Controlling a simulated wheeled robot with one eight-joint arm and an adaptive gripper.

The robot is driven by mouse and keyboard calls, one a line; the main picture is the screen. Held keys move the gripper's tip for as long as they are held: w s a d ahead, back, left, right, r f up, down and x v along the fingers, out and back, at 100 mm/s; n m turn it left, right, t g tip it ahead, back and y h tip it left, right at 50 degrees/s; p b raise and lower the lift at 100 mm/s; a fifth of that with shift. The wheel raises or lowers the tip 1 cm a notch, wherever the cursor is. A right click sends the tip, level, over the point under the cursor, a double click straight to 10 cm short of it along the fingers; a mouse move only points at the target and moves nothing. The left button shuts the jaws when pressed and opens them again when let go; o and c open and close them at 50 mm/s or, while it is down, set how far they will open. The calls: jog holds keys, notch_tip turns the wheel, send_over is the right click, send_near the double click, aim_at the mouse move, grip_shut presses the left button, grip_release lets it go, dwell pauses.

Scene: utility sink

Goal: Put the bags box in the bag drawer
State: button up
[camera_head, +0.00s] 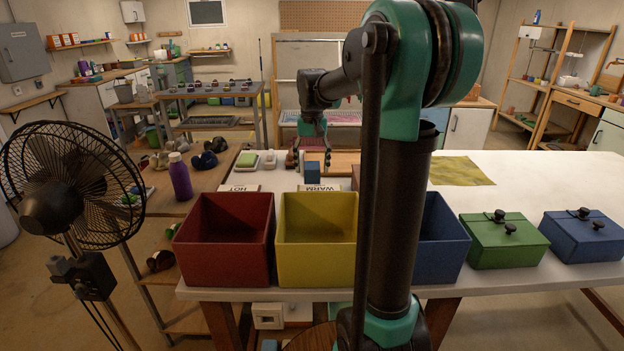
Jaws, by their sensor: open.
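My gripper (312,160) is far down the white table, pointing down with its fingers apart. A small blue box (312,173) stands on the table just below or between the fingertips. I cannot tell whether the fingers touch it. No label shows on this box, so I cannot tell whether it is the bags box. I cannot make out a drawer marked for bags. My own arm covers part of the table and the bins.
Open bins in red (224,240), yellow (317,239) and blue (441,242) line the table's near edge. Lidded green (503,241) and blue (582,237) boxes stand to the right. A black fan (72,185) is at left. The white tabletop (540,175) has free room at right.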

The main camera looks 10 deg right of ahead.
aim_at(317, 180)
notch_tip(317, 180, up, 4)
jog(key=o, duration=0.3)
jog(key=shift+r, duration=0.45)
jog(key=shift+o, duration=0.2)
jog(key=m, duration=0.2)
jog(key=a+r+m+h, duration=0.1)
jog(key=shift+w+m, duration=0.1)
jog(key=shift+m, duration=0.3)
jog(key=m, duration=0.2)
jog(key=a+r+m+h, duration=0.1)
jog(key=m, duration=0.2)
jog(key=shift+w+a+r+g, duration=0.1)
jog(key=shift+r+g, duration=0.1)
jog(key=shift+g, duration=0.1)
jog(key=f+m, duration=0.2)
jog(key=m, duration=0.1)
jog(key=d+f+m+h, duration=0.1)
jog(key=f+m, duration=0.2)
jog(key=d+f+m+h, duration=0.1)
jog(key=f+m, duration=0.2)
jog(key=shift+s+d, duration=0.2)
jog(key=shift+h, duration=0.3)
jog(key=shift+a+x, duration=0.2)
jog(key=shift+x, duration=1.15)
jog(key=shift+a+x, duration=0.15)
jog(key=shift+x, duration=1.2)
jog(key=shift+w+f, duration=0.15)
